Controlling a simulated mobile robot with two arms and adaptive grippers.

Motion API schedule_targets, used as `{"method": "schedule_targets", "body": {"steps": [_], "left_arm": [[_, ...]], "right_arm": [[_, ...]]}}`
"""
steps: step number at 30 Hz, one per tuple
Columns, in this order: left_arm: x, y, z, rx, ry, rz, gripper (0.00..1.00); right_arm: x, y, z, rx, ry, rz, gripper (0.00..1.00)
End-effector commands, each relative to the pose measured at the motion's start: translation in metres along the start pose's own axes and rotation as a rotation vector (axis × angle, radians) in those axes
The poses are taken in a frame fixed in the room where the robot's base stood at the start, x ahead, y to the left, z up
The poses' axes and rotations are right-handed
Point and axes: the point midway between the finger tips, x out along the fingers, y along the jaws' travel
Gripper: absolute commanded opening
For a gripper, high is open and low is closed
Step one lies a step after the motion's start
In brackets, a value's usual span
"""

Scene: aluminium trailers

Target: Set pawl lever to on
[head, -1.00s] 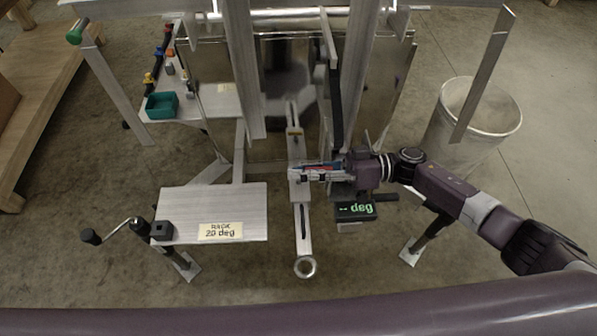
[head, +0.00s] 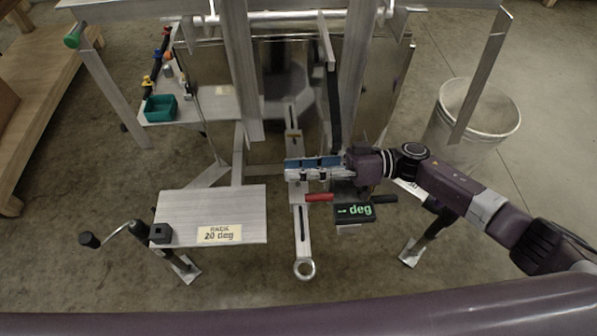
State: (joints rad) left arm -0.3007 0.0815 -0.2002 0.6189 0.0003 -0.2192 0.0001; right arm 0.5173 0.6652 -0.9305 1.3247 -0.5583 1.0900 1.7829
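A red-handled lever (head: 319,198) points left from beside the display box, just in front of the slotted metal bar's middle. I take it to be the pawl lever; no on or off mark is legible. My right gripper (head: 300,168) reaches in from the right and points left, above and behind the red handle in the picture. Its blue pads show, its fingers look parted, and I see nothing between them. The red handle appears clear of the fingers. My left gripper is not in view.
A display box (head: 354,212) reads "-- deg" in green, with a black handle (head: 384,199) beside it. A plate labelled "RACK 20 deg" (head: 178,214) and a crank (head: 110,233) are at left. A slotted bar (head: 303,247) ends in a ring. A bin (head: 462,128) stands right.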

Motion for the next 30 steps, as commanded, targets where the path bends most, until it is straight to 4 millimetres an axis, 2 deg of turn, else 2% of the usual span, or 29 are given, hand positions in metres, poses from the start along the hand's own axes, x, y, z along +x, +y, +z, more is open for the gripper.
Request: {"method": "schedule_targets", "body": {"steps": [6,12,30], "left_arm": [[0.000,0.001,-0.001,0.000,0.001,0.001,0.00],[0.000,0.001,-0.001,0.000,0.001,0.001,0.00],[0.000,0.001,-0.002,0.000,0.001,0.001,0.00]], "right_arm": [[-0.001,-0.023,-0.038,-0.004,-0.001,0.001,0.32],[-0.001,-0.037,-0.060,-0.001,0.000,0.001,0.32],[-0.001,-0.040,-0.065,0.001,0.000,0.002,0.32]]}}
